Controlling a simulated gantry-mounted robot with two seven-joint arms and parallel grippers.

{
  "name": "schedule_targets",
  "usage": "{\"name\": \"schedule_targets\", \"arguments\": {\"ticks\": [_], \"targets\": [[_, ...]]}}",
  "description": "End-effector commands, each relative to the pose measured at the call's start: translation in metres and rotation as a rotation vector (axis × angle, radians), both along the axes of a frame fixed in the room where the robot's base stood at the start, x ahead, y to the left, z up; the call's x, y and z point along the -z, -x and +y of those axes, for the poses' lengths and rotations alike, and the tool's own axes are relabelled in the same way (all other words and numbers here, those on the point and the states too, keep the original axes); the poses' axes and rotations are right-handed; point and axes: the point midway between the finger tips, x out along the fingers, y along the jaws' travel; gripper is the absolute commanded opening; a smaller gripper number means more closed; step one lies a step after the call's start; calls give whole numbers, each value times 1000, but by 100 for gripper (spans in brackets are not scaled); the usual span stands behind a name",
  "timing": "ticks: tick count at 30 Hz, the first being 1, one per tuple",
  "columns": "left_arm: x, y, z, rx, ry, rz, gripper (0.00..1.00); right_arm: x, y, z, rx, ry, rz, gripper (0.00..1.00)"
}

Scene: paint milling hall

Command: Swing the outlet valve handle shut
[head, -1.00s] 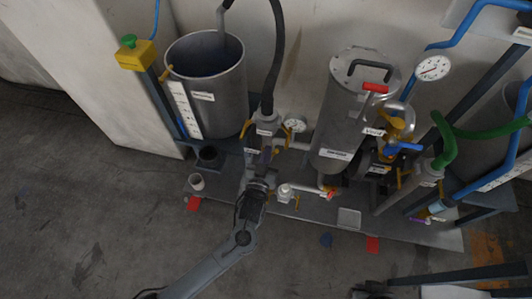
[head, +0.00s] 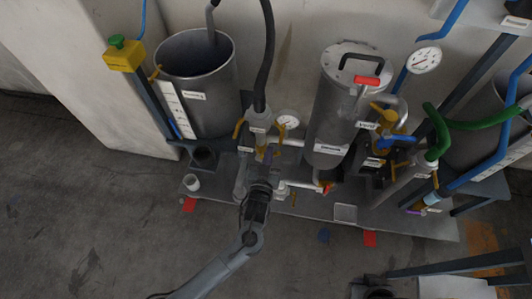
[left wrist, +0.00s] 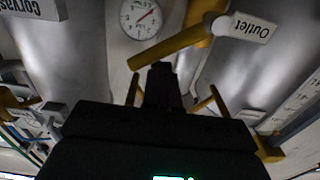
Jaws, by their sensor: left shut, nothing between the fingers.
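The outlet valve handle (left wrist: 180,45) is a yellow bar in the left wrist view, beside a white tag (left wrist: 250,27) reading "Outlet" upside down. My left gripper (left wrist: 162,85) is shut and empty just below the bar in that picture; I cannot tell whether they touch. In the head view my left gripper (head: 264,165) reaches in among the pipes below a grey hose fitting (head: 257,120). Yellow parts flank that fitting, and I cannot tell there which one is the handle. My right gripper is not in view.
An open grey drum (head: 205,105) stands to the left and a lidded steel vessel (head: 335,135) to the right. A dial gauge (head: 287,120) sits close to the left gripper. Pipes and other valves crowd the right.

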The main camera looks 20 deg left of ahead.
Motion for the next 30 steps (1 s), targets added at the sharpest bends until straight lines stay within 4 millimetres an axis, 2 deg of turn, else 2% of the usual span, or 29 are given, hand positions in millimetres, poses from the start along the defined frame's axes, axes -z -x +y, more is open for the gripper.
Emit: {"name": "schedule_targets", "arguments": {"ticks": [14,30], "targets": [[3,0,-6,2,0,0,0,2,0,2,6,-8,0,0],[16,-1,-18,2,0,1,0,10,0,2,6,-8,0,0]]}}
